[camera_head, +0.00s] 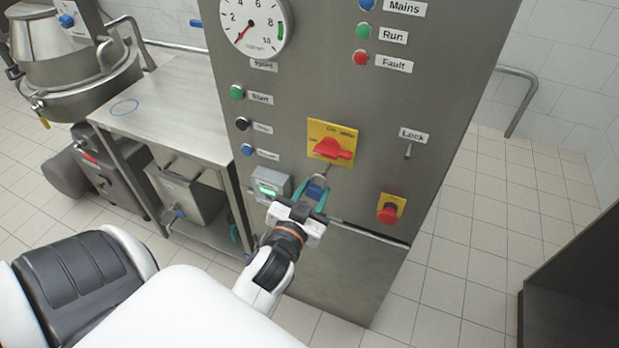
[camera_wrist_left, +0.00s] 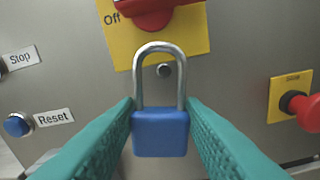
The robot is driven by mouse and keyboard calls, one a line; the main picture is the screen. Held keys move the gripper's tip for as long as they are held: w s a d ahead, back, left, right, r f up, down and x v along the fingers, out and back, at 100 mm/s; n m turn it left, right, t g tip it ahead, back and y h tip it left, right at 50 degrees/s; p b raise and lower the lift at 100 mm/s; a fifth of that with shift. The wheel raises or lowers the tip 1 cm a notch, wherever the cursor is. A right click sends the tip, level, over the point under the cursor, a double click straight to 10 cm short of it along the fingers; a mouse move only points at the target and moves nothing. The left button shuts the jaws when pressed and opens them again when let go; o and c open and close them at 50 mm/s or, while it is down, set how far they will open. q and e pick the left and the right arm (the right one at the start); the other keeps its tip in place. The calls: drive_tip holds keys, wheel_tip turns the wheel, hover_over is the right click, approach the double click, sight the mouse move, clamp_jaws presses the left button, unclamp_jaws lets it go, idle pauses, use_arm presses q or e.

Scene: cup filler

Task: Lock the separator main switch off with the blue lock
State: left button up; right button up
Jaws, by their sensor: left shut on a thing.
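The separator main switch is a red rotary handle (camera_head: 334,149) on a yellow plate (camera_head: 345,132) on the steel cabinet. The handle lies roughly sideways, and an "Off" label shows to its left in the left wrist view. My left gripper (camera_head: 316,188) is shut on the blue lock (camera_wrist_left: 160,134) just below the plate. The lock is upright, body between the teal fingers, steel shackle (camera_wrist_left: 137,80) up. I cannot tell whether the shackle passes through anything.
A red emergency button (camera_head: 388,214) sits right of the gripper, below a hook (camera_head: 408,151) labelled "Lock". A small box with a green display (camera_head: 270,187) is close on the left. A steel table (camera_head: 170,115) stands left of the cabinet (camera_head: 440,90).

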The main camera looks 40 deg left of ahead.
use_arm(q)
drive_tip(key=shift+b+x, duration=0.3)
drive_tip(key=shift+x, duration=1.05)
drive_tip(key=shift+w+a+f, duration=0.1)
drive_tip(key=shift+w+f, duration=0.15)
drive_tip(key=shift+w, duration=0.3)
use_arm(e)
drive_tip(key=shift+d+f, duration=0.15)
drive_tip(key=shift+d, duration=0.3)
use_arm(q)
drive_tip(key=o, duration=1.1)
use_arm(e)
drive_tip(key=shift+a, duration=0.1)
use_arm(q)
drive_tip(key=shift+f+p, duration=0.1)
drive_tip(key=shift+p, duration=0.2)
use_arm(e)
drive_tip(key=shift+s, duration=0.15)
